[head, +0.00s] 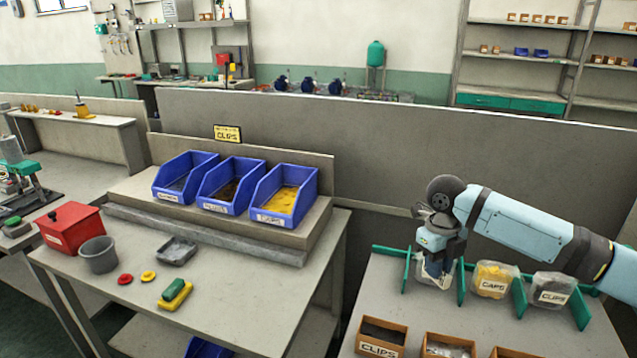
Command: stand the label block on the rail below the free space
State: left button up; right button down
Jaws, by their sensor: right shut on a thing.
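My right gripper (432,262) points down at the left end of the green rack (460,285) on the right table. It is shut on a pale, partly clear thing, which looks like a bag (433,278), between two green dividers; the fingers hide much of it. To its right stand a clear bag marked CAPS (492,280) with yellow contents and a bag marked CLIPS (552,290) with dark contents, each between dividers. A yellow block reading CLIPS (227,133) stands on top of the panel behind the blue bins. My left gripper is not in view.
Three labelled blue bins (232,184) stand on a raised shelf on the left table. That table (240,300) also holds a red box (70,226), a grey cup (98,254) and a small tray (177,250). Open cardboard boxes (382,337) line the right table's front.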

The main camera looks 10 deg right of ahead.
jog(key=s+a+r+n+t+p, duration=0.15)
jog(key=a+r+n+p, duration=0.4)
jog(key=n, duration=1.15)
jog(key=s+a+r+n+t+p, duration=0.1)
jog(key=s+a+r+n+p, duration=0.4)
jog(key=n, duration=1.2)
jog(key=s+a+f, duration=0.2)
jog(key=s+f, duration=0.1)
jog(key=f, duration=0.3)
jog(key=shift+s+a+m+b, duration=0.15)
jog(key=shift+m+b, duration=0.15)
jog(key=shift+b, duration=0.1)
